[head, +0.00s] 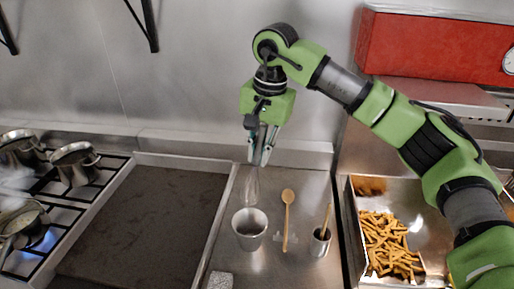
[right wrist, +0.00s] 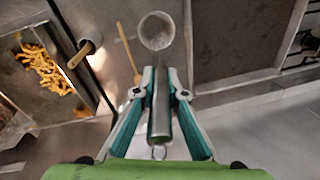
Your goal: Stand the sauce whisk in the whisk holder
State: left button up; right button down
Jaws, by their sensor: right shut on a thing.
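The sauce whisk has a metal handle and thin wire loops (head: 252,184). My right gripper (head: 262,158) is shut on its handle, which also shows between the fingers in the right wrist view (right wrist: 161,115). The whisk hangs nearly upright, wires down. My left gripper is not in view.
A wooden spoon (head: 287,215) lies right of the cup. A smaller metal pot (head: 319,244) holds a wooden-handled tool. A tray of fries (head: 390,245) is at the right. A dark griddle (head: 140,225) and a stove with several pots (head: 75,163) are at the left.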

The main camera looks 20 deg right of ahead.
aim_at(258, 196)
jog(key=shift+f, duration=0.4)
jog(key=shift+f+b, duration=0.35)
jog(key=f+b, duration=0.1)
jog(key=f, duration=0.2)
jog(key=shift+w+b, duration=0.3)
jog(key=shift+b, duration=0.1)
jog(key=shift+f, duration=0.25)
jog(key=shift+f+b, duration=0.3)
jog(key=shift+b, duration=0.15)
notch_tip(258, 196, down, 2)
jog(key=shift+f+b, duration=0.1)
jog(key=shift+b, duration=0.65)
jog(key=shift+f+b, duration=0.95)
jog(key=shift+f, duration=0.35)
pick_arm(q)
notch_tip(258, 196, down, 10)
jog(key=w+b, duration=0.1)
jog(key=b, duration=0.2)
pick_arm(e)
jog(key=shift+f, duration=2.2)
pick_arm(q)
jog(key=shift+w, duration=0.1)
